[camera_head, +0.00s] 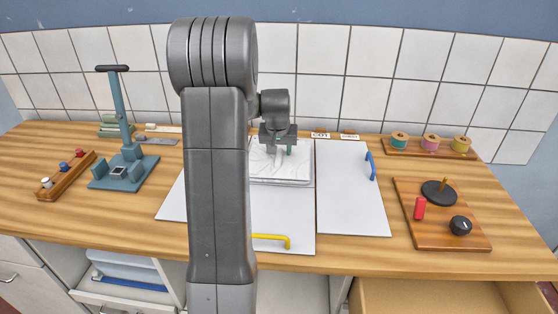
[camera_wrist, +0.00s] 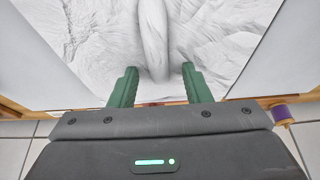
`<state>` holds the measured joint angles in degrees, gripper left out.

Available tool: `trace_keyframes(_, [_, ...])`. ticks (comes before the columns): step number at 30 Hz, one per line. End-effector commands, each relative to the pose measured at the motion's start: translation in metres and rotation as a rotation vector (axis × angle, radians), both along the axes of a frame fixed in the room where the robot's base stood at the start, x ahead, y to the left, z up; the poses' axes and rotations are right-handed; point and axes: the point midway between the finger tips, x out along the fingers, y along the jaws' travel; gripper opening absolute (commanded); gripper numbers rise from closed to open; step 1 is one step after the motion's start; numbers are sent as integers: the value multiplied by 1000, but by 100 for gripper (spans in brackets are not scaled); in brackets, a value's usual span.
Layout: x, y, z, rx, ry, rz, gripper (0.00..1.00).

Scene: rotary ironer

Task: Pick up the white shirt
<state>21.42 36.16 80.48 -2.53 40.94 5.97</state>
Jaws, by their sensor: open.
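The white shirt (camera_head: 282,172) looks like a flat, wrinkled white sheet on a white board behind my arm in the head view. In the wrist view the white shirt (camera_wrist: 205,30) fills the upper middle, with a raised rounded fold standing between my fingers. My gripper (camera_head: 278,150) is over the shirt's far part. In the wrist view my gripper (camera_wrist: 159,70) has its green fingers apart, one on each side of the fold's near end. I cannot tell whether the fingers touch the cloth. My arm hides the shirt's left side in the head view.
White boards with a yellow handle (camera_head: 272,240) and a blue handle (camera_head: 371,166) lie on the wooden counter (camera_head: 350,256). A blue press stand (camera_head: 122,170) is left. A wooden board with a red block and black knobs (camera_head: 440,232) is right. Thread spools (camera_head: 430,143) stand behind.

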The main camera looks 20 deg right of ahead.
Motion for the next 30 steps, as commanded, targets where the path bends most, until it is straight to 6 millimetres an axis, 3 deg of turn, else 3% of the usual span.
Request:
trace_keyframes(14, [0,0,-3,0,0,0,44])
trace_keyframes(21, [0,0,-3,0,0,0,0])
trace_keyframes(30, [0,0,-2,0,0,0,0])
